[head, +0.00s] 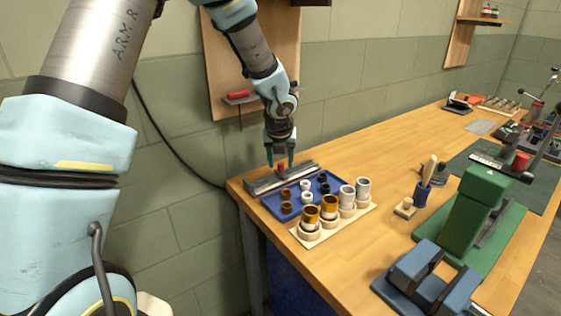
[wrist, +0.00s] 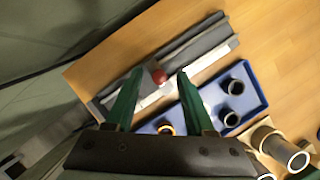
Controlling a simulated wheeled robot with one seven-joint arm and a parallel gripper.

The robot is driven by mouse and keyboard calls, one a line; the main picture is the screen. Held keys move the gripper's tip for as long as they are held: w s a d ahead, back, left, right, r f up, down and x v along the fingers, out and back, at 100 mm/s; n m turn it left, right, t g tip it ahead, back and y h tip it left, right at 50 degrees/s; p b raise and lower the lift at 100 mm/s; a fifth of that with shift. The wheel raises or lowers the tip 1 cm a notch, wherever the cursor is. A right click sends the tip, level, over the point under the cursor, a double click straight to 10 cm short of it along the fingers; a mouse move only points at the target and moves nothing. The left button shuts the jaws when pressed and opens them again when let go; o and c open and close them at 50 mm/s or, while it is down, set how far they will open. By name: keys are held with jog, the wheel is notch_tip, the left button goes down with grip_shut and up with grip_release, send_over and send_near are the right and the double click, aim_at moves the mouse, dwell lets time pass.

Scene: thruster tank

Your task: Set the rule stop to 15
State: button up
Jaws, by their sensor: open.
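The rule (head: 262,185) is a long grey bar at the back left corner of the workbench. In the wrist view the rule (wrist: 198,45) runs diagonally, with a pale strip along its near side. The stop's red knob (wrist: 158,76) sits about midway along it; in the head view the knob (head: 281,167) is partly hidden by my fingers. My gripper (head: 281,158) points down over the rule. In the wrist view my gripper (wrist: 159,72) has its two green fingers apart, one on each side of the knob, with gaps. The scale numbers are too small to read.
A blue tray (head: 274,208) with small dark and white rings lies just in front of the rule. A pale rack (head: 318,240) with orange and silver cylinders stands nearer. A green press (head: 470,210) and a blue block fixture (head: 428,280) stand right. The wall is close behind.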

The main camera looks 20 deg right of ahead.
grip_shut()
dwell(0.3)
dwell(1.1)
